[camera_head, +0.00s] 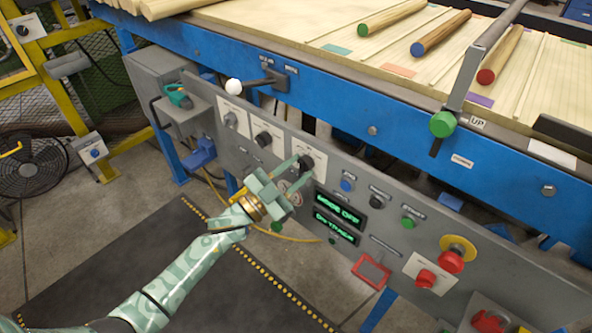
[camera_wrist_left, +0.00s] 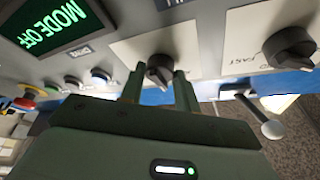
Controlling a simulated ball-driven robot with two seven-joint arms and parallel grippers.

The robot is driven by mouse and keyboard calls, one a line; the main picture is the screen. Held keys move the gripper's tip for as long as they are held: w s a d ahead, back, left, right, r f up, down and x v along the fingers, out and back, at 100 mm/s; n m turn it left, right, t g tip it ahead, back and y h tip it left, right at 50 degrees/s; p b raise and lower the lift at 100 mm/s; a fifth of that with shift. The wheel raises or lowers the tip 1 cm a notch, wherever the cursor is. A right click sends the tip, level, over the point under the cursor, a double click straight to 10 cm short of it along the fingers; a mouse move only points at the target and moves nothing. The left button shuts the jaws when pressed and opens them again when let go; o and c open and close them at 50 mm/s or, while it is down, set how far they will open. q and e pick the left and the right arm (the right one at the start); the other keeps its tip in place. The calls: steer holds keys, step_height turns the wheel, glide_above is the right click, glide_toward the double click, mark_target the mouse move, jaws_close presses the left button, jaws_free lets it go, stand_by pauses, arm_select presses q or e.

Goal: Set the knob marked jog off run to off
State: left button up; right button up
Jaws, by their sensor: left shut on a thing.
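The black mode knob (camera_head: 307,161) sits on a white plate, the rightmost of three knobs on the grey control panel. My left gripper (camera_head: 299,170) reaches it from the front, with one finger on each side. In the left wrist view the knob (camera_wrist_left: 159,69) shows between the fingertips of the left gripper (camera_wrist_left: 158,88), which is shut on it. The plate's lettering is too small or hidden to read. A green display (camera_head: 338,210) beside it reads MODE OFF, also clear on the display in the left wrist view (camera_wrist_left: 66,22). My right gripper is out of view.
Two more black knobs (camera_head: 263,138) (camera_head: 230,119) sit to the left, below a white-balled lever (camera_head: 234,86). To the right are small buttons (camera_head: 408,222), a red stop button on yellow (camera_head: 451,261) and another red button (camera_head: 426,278). The blue bench rail (camera_head: 330,110) overhangs above.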

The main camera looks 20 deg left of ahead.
arm_select(q)
steer(key=shift+m, duration=0.5)
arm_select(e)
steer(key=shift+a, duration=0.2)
arm_select(q)
steer(key=shift+f+g, duration=0.1)
steer(key=shift+g, duration=0.2)
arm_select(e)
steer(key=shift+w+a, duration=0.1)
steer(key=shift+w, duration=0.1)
arm_select(q)
steer(key=o, duration=1)
steer(key=shift+s+a, duration=0.1)
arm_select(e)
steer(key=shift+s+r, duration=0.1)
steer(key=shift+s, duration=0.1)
arm_select(q)
steer(key=p+v, duration=0.2)
steer(key=v, duration=1.4)
steer(key=shift+f, duration=0.2)
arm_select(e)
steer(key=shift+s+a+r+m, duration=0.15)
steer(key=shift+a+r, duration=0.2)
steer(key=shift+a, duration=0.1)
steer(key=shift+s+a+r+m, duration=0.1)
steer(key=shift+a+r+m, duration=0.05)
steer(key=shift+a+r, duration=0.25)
